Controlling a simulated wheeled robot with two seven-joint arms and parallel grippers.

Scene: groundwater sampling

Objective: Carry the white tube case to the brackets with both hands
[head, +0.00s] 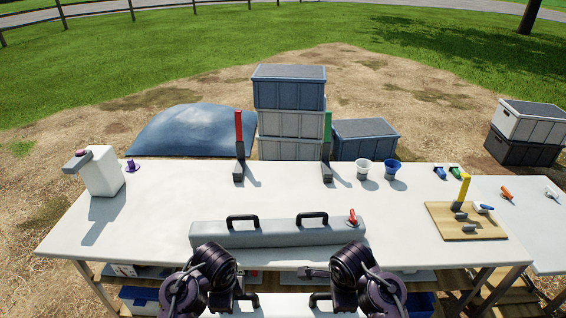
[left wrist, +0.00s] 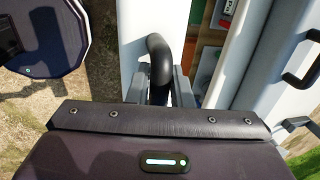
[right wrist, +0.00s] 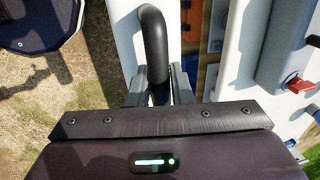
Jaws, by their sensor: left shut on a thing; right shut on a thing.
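The white tube case (head: 281,302) is at the bottom of the head view, in front of the table's near edge and partly cut off. It also shows in the left wrist view (left wrist: 131,45) and the right wrist view (right wrist: 124,35). My left gripper (left wrist: 158,92) is shut on its left black handle (left wrist: 157,50). My right gripper (right wrist: 161,90) is shut on its right black handle (right wrist: 154,30). Two brackets stand upright at the back of the table, one with a red post (head: 239,130) and one with a green post (head: 327,130).
A long grey case (head: 280,237) with two black handles and a red valve (head: 352,216) lies along the table's front (head: 150,240). A white jug (head: 104,172) stands left, cups (head: 392,170) back right, a wooden board (head: 450,222) right. The middle of the table is clear.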

